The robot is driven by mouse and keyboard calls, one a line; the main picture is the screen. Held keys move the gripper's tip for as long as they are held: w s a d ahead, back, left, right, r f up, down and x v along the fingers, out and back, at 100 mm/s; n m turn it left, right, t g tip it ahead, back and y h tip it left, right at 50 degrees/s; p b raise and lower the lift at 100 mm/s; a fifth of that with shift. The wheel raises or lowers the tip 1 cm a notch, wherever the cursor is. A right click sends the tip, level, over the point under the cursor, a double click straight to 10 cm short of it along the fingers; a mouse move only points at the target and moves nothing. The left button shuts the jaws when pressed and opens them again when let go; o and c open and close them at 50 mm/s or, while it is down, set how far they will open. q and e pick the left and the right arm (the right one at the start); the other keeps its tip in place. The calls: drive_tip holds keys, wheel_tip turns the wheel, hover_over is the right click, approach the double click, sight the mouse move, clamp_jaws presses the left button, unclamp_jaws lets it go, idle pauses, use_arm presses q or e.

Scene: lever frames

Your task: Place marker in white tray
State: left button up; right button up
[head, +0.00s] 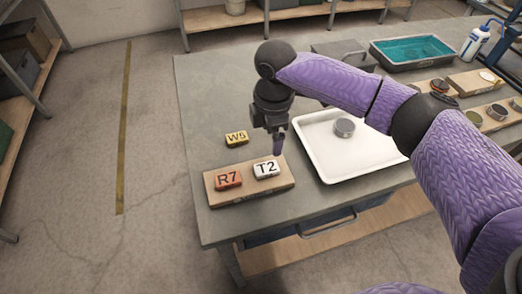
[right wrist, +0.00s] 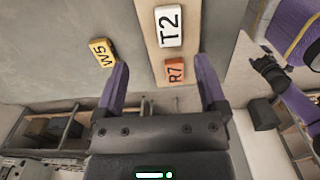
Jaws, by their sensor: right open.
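Three lettered blocks are near the table's front left: a white block T2 (head: 267,170) and an orange-red block R7 (head: 228,179) on a wooden board (head: 240,194), and a yellow block W5 (head: 236,138) on the grey tabletop behind it. I cannot tell which is the marker. My right gripper (head: 279,143) is open and empty above the board, close to T2. In the right wrist view T2 (right wrist: 168,26) and R7 (right wrist: 174,71) show beyond its fingers. My left gripper is not clear in view.
A teal bin (head: 412,50), a white bottle (head: 475,44) and wooden holders with round pieces (head: 497,112) stand at the back right. A grey box (head: 338,48) lies behind my right arm. Much of the tray floor is bare.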

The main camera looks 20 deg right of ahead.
sight(270, 167)
drive_tip(key=f+b, duration=0.1)
drive_tip(key=f, duration=0.2)
drive_tip(key=f+b, duration=0.1)
drive_tip(key=f, duration=0.2)
drive_tip(key=s+f, duration=0.1)
drive_tip(key=f, duration=0.2)
drive_tip(key=shift+s+a+f+b, duration=0.15)
drive_tip(key=shift+f+b, duration=0.1)
drive_tip(key=shift+b, duration=0.15)
use_arm(q)
drive_tip(key=f, duration=0.1)
drive_tip(key=s+f, duration=0.1)
drive_tip(key=f, duration=0.1)
drive_tip(key=shift+s, duration=0.25)
use_arm(e)
drive_tip(key=shift+c, duration=0.3)
use_arm(q)
drive_tip(key=shift+w, duration=0.1)
use_arm(e)
drive_tip(key=shift+r, duration=0.1)
clamp_jaws()
